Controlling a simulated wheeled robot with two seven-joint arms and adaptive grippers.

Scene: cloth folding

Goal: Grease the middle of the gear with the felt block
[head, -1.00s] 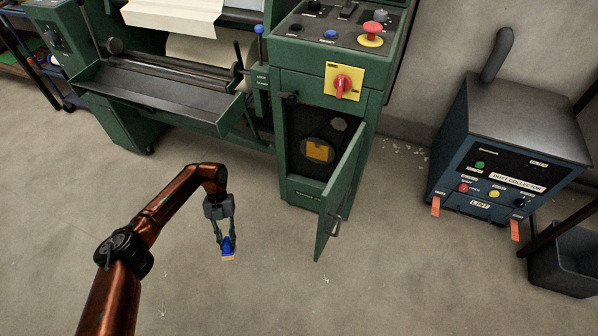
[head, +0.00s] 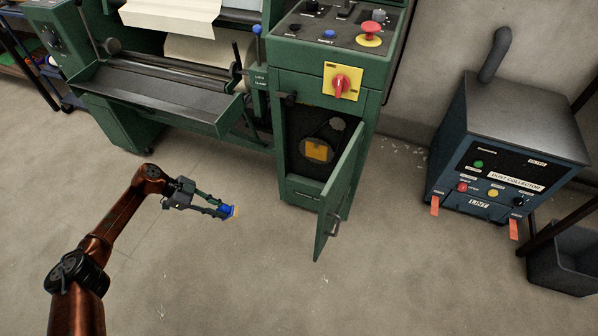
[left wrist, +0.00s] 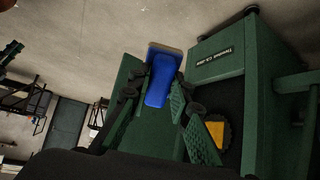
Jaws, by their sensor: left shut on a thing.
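My left gripper (head: 224,211) is shut on the blue handle of the felt block (head: 234,212), whose tan pad faces right, away from the fingers. In the left wrist view the blue handle (left wrist: 160,82) sits between the fingers with the pad at its far end. The gear (head: 317,150) is a dark disc with a yellow-orange middle, inside the open cabinet of the green machine. It also shows in the left wrist view (left wrist: 215,131), partly hidden by a finger. The block is apart from the gear, in front of the cabinet and to its left. My right gripper is not in view.
The green cabinet door (head: 340,193) stands open on the right side of the opening. A machine tray (head: 160,100) juts out at the left. A blue dust collector (head: 505,150) stands at the right. The floor before the cabinet is clear.

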